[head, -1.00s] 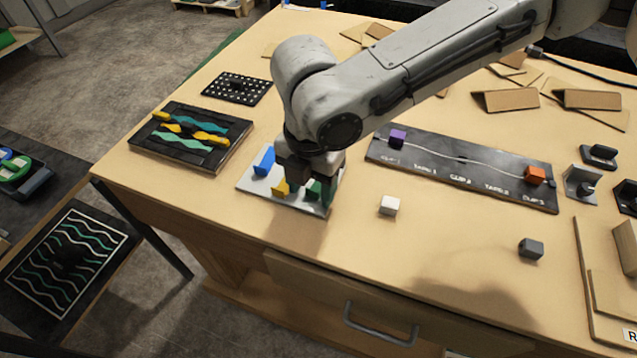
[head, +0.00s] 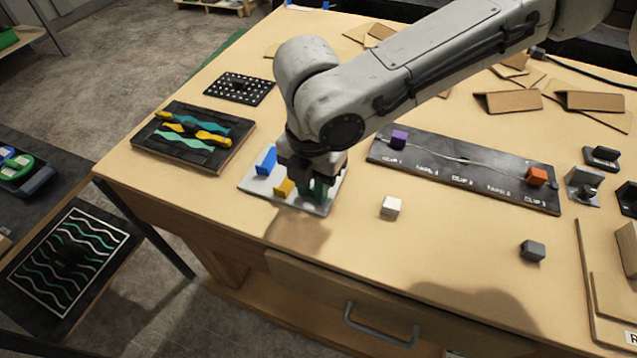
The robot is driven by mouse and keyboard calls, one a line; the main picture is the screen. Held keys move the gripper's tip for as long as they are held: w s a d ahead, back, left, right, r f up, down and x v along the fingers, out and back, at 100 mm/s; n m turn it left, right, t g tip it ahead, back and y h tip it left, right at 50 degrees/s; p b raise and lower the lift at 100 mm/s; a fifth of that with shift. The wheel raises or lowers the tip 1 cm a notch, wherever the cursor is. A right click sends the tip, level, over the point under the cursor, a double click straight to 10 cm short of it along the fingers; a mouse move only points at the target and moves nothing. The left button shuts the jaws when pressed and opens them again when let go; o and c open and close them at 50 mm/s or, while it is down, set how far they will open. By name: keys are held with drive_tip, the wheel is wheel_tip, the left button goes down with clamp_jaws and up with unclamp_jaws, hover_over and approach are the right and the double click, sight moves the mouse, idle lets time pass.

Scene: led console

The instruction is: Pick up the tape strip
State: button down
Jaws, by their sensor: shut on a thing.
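My gripper (head: 312,186) points down over the right part of a small light grey tray (head: 262,190) in the head view. It is shut on a dark green piece (head: 320,190), most likely the tape strip. The fingers hide much of this piece, and I cannot tell whether it still touches the tray. A blue piece (head: 266,160) stands at the tray's left. A yellow piece (head: 284,187) stands in its middle, close to the fingers.
A black tray with wavy teal and yellow strips (head: 184,153) lies to the left. A dark labelled board (head: 470,178) with purple (head: 399,139) and orange (head: 536,176) blocks lies to the right. White (head: 390,206) and grey (head: 532,250) blocks stand nearer the front.

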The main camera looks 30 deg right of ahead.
drive_tip(key=shift+r, duration=0.15)
drive_tip(key=shift+r, duration=0.25)
wheel_tip(320, 180, up, 2)
drive_tip(key=shift+r, duration=0.15)
drive_tip(key=s+a+r+b, duration=0.2)
drive_tip(key=s+r+b, duration=0.1)
drive_tip(key=s+r, duration=0.4)
drive_tip(key=shift+s+r, duration=0.2)
drive_tip(key=shift+s, duration=0.95)
